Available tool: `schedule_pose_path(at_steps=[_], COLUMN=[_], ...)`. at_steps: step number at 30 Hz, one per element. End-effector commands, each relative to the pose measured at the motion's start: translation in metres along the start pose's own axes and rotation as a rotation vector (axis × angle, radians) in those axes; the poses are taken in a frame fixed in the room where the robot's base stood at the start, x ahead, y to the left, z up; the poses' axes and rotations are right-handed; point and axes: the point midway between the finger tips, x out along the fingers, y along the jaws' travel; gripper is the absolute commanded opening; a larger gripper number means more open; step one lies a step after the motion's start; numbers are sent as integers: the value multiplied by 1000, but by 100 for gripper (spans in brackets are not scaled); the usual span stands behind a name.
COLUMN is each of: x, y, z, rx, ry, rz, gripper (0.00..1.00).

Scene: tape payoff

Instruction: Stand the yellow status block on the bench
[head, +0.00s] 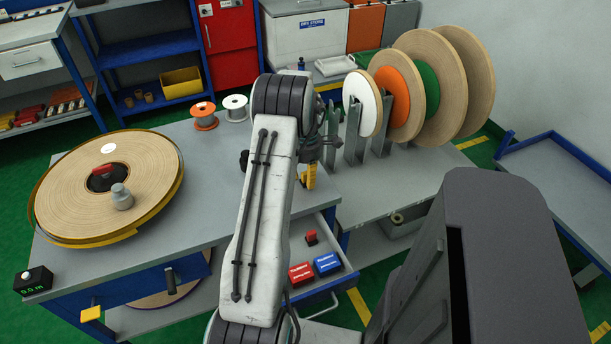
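A yellow block with dark marks (311,177), which looks like the status block, shows upright just right of my arm, over the right end of the grey bench (215,165). My arm hides its left side. I cannot tell whether its foot touches the bench top. My gripper (308,168) is directly above and against it, pointing down. Its fingertips are mostly hidden behind my forearm, so their grip on the block is not clear.
An open drawer (338,280) under the bench holds a red block (301,273), a blue block (327,264) and a small red piece (312,238). A large tape roll (80,200) covers the bench's left. Two small spools (235,107) stand at the back. Upright rolls (440,80) stand right.

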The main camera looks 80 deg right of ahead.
Motion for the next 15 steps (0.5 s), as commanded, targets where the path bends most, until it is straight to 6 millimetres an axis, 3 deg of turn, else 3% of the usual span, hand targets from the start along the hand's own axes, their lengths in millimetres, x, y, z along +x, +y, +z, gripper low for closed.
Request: schedule_pose_path(at_steps=[9, 15], x=[-8, -37], y=[0, 1], z=[0, 0], rx=[0, 0], ry=[-1, -3], rz=[1, 5], gripper=[39, 39])
